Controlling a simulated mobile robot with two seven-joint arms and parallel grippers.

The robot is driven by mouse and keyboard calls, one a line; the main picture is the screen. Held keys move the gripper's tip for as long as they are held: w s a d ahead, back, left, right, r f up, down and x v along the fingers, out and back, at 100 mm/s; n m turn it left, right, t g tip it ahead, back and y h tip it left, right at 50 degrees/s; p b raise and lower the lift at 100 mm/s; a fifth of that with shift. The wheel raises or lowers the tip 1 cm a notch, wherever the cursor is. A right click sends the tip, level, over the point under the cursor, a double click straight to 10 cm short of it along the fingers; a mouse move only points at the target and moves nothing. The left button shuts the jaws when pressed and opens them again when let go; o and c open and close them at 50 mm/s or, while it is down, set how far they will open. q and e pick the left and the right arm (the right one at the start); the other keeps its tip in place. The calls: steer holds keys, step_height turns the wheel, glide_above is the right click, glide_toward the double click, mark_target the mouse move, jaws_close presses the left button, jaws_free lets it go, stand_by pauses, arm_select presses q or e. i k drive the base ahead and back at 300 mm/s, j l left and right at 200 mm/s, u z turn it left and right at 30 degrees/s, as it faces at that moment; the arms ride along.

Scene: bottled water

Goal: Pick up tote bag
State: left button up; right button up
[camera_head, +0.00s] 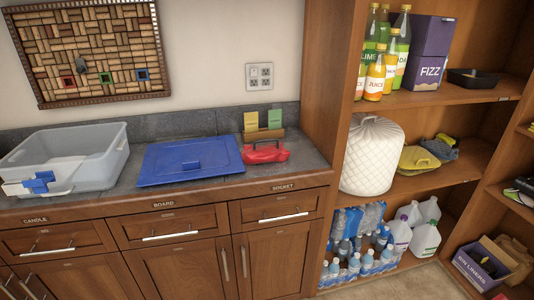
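No thing in view is plainly a tote bag. A red item with a handle-like loop (265,152) lies on the counter at the right end, in front of a small holder with yellow and green cards. A yellow folded item with a raised loop (418,159) lies on the middle shelf at right, beside a grey-blue item (443,148). A tan, bag-like shape (515,258) stands low at the right edge, partly hidden by a purple box. I cannot tell which of these is the tote bag. Neither of my grippers is in view.
A clear bin (100,165) with a blue latch and a blue lid (190,160) fill much of the counter (150,194). A white quilted cover (371,155) stands on the middle shelf. Packed bottles (357,250) and jugs (424,238) fill the bottom. A purple box (481,266) stands at lower right.

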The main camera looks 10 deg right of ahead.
mark_target(251, 155)
steer(key=i+l, duration=0.2)
steer(key=l, duration=0.2)
steer(key=i+l+u, duration=0.1)
steer(key=i+l, duration=0.35)
steer(key=l, duration=0.3)
steer(key=i+l+u, duration=0.1)
steer(key=l, duration=0.3)
steer(key=i, duration=0.1)
